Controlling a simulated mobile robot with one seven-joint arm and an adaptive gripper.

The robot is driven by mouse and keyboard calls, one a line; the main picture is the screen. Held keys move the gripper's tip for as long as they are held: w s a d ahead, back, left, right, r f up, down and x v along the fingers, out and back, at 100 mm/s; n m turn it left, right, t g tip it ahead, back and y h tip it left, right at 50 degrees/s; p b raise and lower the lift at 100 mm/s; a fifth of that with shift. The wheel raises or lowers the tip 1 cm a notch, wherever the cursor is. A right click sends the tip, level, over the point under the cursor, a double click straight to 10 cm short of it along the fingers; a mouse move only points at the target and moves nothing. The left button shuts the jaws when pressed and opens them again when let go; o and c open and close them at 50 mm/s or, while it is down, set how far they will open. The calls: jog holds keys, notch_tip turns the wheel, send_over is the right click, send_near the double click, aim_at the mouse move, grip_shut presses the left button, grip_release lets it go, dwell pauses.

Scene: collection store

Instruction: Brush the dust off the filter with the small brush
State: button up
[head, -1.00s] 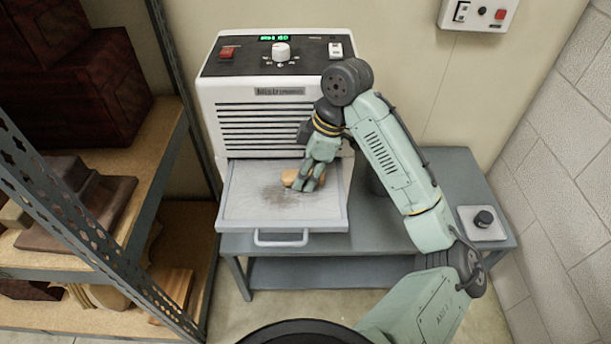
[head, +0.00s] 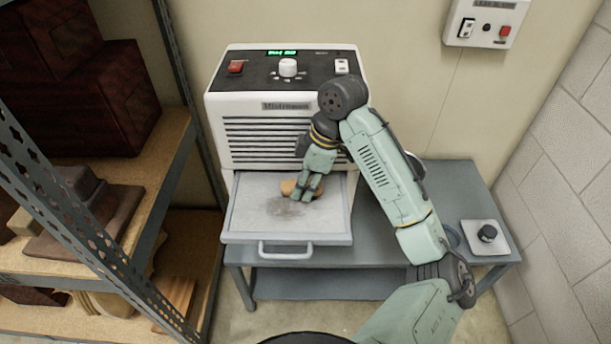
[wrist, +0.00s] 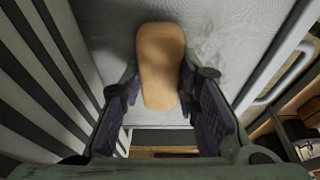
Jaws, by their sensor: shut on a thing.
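The filter (head: 250,215) is a pale grey panel in a pulled-out tray with a front handle (head: 285,249), below the front grille of a white machine (head: 225,105). A brownish-grey dust patch (head: 284,207) lies near its middle. My gripper (head: 301,194) is low over the right part of the filter, shut on the small brush (head: 288,187), whose tan wooden body shows. In the wrist view the brush (wrist: 160,62) sits between my two fingers over the filter (wrist: 215,40), with faint smudges to its right. The bristles are hidden.
The machine stands on a grey table (head: 450,190). A white plate with a dark knob (head: 487,233) sits at the table's right. Metal shelving (head: 175,90) with boxes and wooden pieces stands close on the left. A switch box (head: 485,22) hangs on the wall.

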aim_at(289, 189)
jog(key=shift+s+f, duration=0.1)
jog(key=shift+s, duration=1)
jog(key=shift+s+p, duration=0.9)
jog(key=shift+s, duration=2.6)
jog(key=shift+a+r, duration=0.25)
jog(key=shift+a, duration=0.55)
jog(key=shift+w+f, duration=0.2)
jog(key=shift+w, duration=3.35)
jog(key=shift+w+p, duration=0.45)
jog(key=shift+w, duration=1.4)
jog(key=shift+s+a, duration=0.1)
jog(key=shift+a, duration=0.65)
jog(key=shift+s+r+p, duration=0.1)
jog(key=shift+s+p, duration=0.45)
jog(key=shift+s, duration=0.85)
jog(key=shift+s+f+p, duration=0.2)
jog(key=shift+s+p, duration=0.1)
jog(key=shift+s, duration=1.95)
jog(key=shift+s+r, duration=0.1)
jog(key=shift+s, duration=1.6)
jog(key=shift+a+r+p, duration=0.1)
jog(key=shift+a+p, duration=0.25)
jog(key=shift+a, duration=0.4)
jog(key=shift+w, duration=3.65)
jog(key=shift+w+p, duration=0.3)
jog(key=shift+w, duration=1.5)
jog(key=shift+a, duration=0.1)
